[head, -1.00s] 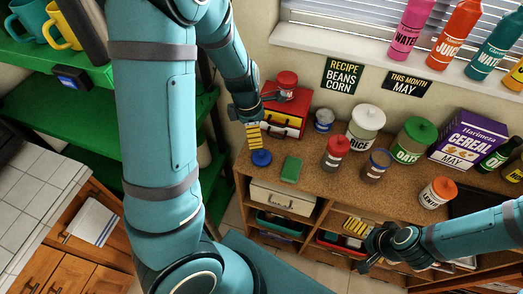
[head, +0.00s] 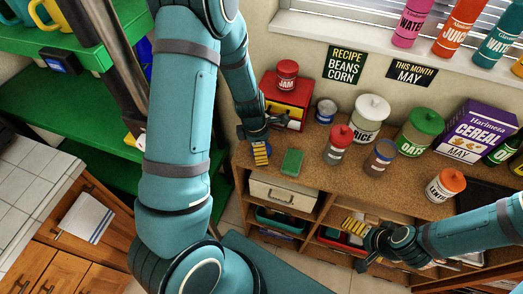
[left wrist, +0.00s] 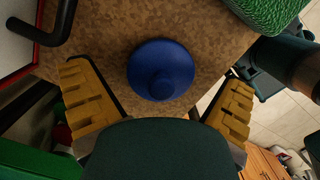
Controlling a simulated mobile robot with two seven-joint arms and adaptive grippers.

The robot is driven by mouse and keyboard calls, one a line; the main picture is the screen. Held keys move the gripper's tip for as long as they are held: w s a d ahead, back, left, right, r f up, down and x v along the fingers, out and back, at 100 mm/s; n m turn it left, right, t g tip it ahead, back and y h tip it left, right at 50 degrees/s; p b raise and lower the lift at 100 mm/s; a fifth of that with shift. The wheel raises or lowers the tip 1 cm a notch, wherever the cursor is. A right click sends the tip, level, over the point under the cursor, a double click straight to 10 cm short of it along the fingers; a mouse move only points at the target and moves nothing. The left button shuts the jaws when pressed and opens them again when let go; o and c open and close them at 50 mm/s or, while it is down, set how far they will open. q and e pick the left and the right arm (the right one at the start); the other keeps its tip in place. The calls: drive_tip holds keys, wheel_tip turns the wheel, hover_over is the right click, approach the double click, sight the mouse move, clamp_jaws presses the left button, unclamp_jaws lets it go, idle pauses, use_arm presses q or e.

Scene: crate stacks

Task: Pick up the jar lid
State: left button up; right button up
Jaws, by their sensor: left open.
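The blue jar lid (left wrist: 162,70), round with a knob, lies on the brown worktop in the left wrist view. In the head view it is hidden behind my left gripper (head: 261,152). My left gripper (left wrist: 160,102) is open, with one yellow ribbed finger on each side of the lid and visible gaps between. Nothing is held in it. A jar with a blue rim (head: 380,158) and no visible lid stands to the right. My right gripper (head: 357,246) is at the front of the counter's shelves, its fingers spread apart, with nothing seen between them.
A green ribbed block (head: 291,161) lies just right of the left gripper. A red drawer box (head: 293,97) with a jam jar (head: 287,72) stands behind it. A red-lidded jar (head: 338,143) and a rice canister (head: 370,120) stand further right. The worktop's front edge is close.

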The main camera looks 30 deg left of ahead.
use_arm(q)
drive_tip(key=shift+f, duration=0.1)
drive_tip(key=c, duration=1)
drive_tip(key=shift+o, duration=0.2)
